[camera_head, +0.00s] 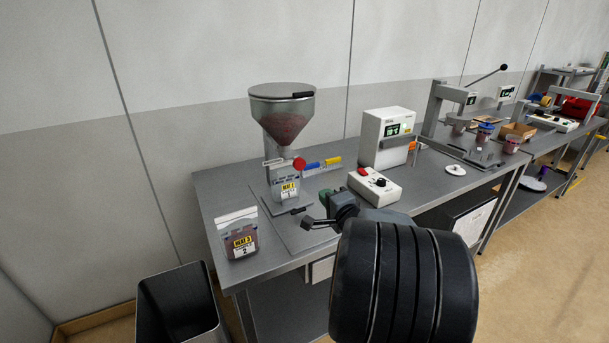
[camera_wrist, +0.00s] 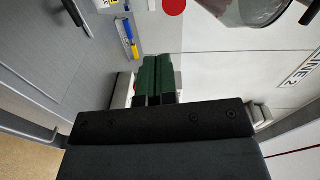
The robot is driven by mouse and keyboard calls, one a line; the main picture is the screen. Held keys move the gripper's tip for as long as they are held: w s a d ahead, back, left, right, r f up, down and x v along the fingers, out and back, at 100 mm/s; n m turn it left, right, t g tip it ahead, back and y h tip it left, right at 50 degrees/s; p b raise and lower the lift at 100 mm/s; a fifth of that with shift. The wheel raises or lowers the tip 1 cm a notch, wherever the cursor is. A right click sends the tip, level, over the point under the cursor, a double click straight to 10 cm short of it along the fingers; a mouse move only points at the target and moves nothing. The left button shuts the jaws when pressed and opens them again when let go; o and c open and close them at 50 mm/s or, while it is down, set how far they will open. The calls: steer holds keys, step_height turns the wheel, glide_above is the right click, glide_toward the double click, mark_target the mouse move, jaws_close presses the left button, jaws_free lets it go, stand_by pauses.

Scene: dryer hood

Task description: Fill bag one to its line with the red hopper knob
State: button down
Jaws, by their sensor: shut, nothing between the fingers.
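The steel hopper (camera_head: 283,112) holds dark reddish contents; its lower part also shows in the wrist view (camera_wrist: 245,10). The red hopper knob (camera_head: 299,164) sits at its outlet and appears as a red disc at the top of the wrist view (camera_wrist: 174,6). A clear bag labelled 1 (camera_head: 286,187) hangs or stands under the outlet; its fill level against its line is too small to tell. My gripper (camera_head: 325,193) is right of and below the knob, apart from it. Its green fingers are shut and empty in the wrist view (camera_wrist: 157,76).
A bag labelled 2 (camera_head: 239,238) with dark contents stands at the bench's left end. Blue (camera_head: 312,166) and yellow (camera_head: 333,160) handles lie beside the red knob. A white control box (camera_head: 374,187) and display unit (camera_head: 386,138) stand to the right. A dark bin (camera_head: 178,300) stands front left.

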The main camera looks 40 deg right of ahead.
mark_target(301, 169)
steer(key=shift+s+d+m, duration=0.15)
steer(key=shift+s+m, duration=0.15)
steer(key=shift+w, duration=0.15)
steer(key=w+d+p, duration=0.1)
steer(key=w, duration=1.2)
steer(key=shift+w+d, duration=0.35)
steer(key=shift+d, duration=0.05)
steer(key=w, duration=0.1)
steer(key=w+p, duration=0.1)
steer(key=w, duration=0.1)
steer(key=shift+d+r, duration=0.1)
steer(key=shift+d, duration=0.1)
steer(key=shift+w, duration=0.15)
steer(key=shift+r, duration=0.1)
steer(key=shift+r+t, duration=0.2)
steer(key=shift+t, duration=0.1)
stand_by(4.8)
